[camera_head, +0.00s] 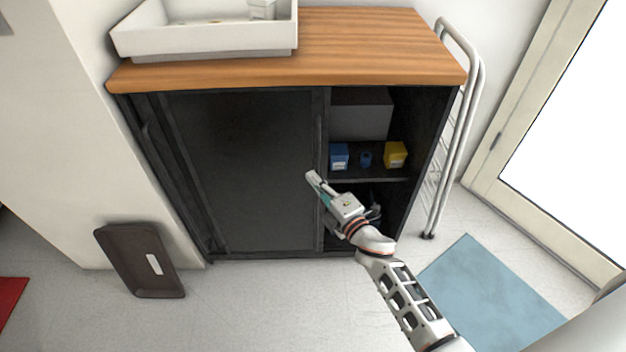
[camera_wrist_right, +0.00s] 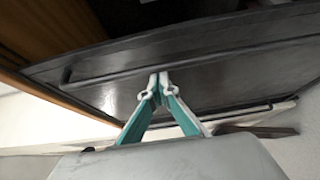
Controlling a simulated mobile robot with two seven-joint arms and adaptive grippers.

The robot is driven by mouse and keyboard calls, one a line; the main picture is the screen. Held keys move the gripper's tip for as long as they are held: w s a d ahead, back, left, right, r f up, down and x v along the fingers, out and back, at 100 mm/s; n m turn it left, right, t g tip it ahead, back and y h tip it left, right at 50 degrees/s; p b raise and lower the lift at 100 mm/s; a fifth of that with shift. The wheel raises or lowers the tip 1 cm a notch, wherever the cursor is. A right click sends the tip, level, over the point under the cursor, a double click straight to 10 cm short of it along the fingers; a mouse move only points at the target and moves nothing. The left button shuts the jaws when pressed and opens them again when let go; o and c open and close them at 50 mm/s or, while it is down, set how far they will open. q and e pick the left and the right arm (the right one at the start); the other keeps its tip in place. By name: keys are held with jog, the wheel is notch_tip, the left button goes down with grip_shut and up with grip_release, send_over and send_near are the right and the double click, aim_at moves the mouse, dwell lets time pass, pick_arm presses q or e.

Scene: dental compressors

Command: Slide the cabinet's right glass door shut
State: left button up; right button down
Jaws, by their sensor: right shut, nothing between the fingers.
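The black cabinet (camera_head: 440,130) stands below a wooden top. A dark glass door panel (camera_head: 240,160) covers its left and middle part, and the right part is open. A long upright handle (camera_head: 319,125) runs near the panel's right edge. I cannot tell whether a second panel lies behind it. My right gripper (camera_head: 311,177) is shut and empty, with its tips by the panel's right edge, next to the handle. In the right wrist view the closed fingertips (camera_wrist_right: 159,77) overlap the handle bar (camera_wrist_right: 110,74) before the dark panel (camera_wrist_right: 215,80). Contact is unclear. My left gripper is out of view.
Shelves in the opening hold a grey box (camera_head: 361,115), blue items (camera_head: 339,155) and a yellow box (camera_head: 395,154). A white basin (camera_head: 205,40) sits on top. A metal rack (camera_head: 462,120) stands right, a dark tray (camera_head: 140,260) left. A blue mat (camera_head: 495,290) lies right.

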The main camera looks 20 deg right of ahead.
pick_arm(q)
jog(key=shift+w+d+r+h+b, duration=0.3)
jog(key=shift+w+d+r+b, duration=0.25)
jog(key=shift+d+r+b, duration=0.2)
pick_arm(e)
jog(key=s+d, duration=0.4)
jog(key=d, duration=0.9)
jog(key=s+d, duration=0.4)
jog(key=d, duration=1)
jog(key=shift+s+d, duration=0.3)
jog(key=shift+s, duration=0.1)
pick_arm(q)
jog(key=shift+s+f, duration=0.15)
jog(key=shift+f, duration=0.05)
pick_arm(e)
jog(key=shift+d, duration=0.1)
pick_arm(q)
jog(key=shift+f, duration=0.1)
pick_arm(e)
jog(key=v, duration=1.2)
jog(key=shift+a, duration=0.35)
